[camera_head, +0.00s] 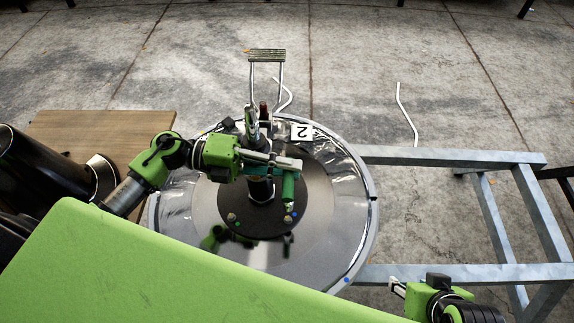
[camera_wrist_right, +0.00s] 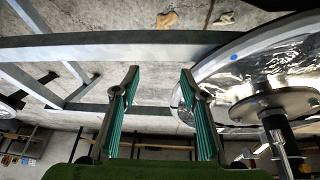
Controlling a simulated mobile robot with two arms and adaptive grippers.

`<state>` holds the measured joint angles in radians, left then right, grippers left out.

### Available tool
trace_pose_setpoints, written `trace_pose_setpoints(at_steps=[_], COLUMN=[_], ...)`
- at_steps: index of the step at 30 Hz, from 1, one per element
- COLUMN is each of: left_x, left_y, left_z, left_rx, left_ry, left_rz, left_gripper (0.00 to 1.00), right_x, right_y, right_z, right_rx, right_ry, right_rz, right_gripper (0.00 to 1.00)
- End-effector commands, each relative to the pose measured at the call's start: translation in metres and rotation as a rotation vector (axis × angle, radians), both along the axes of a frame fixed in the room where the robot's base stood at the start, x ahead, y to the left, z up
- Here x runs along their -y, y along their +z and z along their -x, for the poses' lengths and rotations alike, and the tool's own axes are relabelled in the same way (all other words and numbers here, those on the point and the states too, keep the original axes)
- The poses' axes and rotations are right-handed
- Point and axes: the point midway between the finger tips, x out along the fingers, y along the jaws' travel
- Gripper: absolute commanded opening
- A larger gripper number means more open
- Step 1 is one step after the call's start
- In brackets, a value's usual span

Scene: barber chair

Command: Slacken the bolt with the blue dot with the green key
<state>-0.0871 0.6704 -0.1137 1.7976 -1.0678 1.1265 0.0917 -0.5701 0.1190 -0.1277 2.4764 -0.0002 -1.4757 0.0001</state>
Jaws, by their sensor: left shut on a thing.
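My left gripper (camera_head: 284,166) reaches over the round chair base and is shut on the green key (camera_head: 288,187). The key hangs down upright from the fingers. Its lower end is at or just above the bolt with the blue dot (camera_head: 290,217), on the right side of the dark centre plate. I cannot tell whether the key sits on the bolt. My right gripper (camera_head: 398,288) is at the lower right, away from the bolts. In the right wrist view its teal fingers (camera_wrist_right: 158,88) are apart with nothing between them.
The shiny round base (camera_head: 340,240) has a footrest (camera_head: 267,56) behind and a label with a 2 (camera_head: 302,133). Another bolt (camera_head: 232,217) has a green dot. A grey metal frame (camera_head: 450,157) stands right. The green chair part (camera_head: 200,270) fills the front.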

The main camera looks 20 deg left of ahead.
Motion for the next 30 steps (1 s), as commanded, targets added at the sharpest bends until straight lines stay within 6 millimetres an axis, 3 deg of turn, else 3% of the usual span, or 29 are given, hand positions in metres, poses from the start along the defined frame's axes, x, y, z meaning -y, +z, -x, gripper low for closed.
trace_pose_setpoints(at_steps=[2,18,30], left_x=[0.000,0.000,0.000], left_y=[-0.001,-0.010,-0.016], left_z=[0.000,0.000,0.000], left_rx=[0.000,0.000,0.000], left_ry=[0.000,0.000,0.000], left_rz=[0.001,0.002,0.002], left_gripper=[0.00,0.00,0.00], right_x=[0.001,-0.011,-0.020], right_y=[-0.002,0.014,0.022], right_z=[0.003,-0.038,-0.058], right_rx=[-0.012,0.158,0.257], right_ry=[-0.002,0.013,0.024], right_rz=[0.003,-0.030,-0.055], right_gripper=[0.40,0.40,0.40])
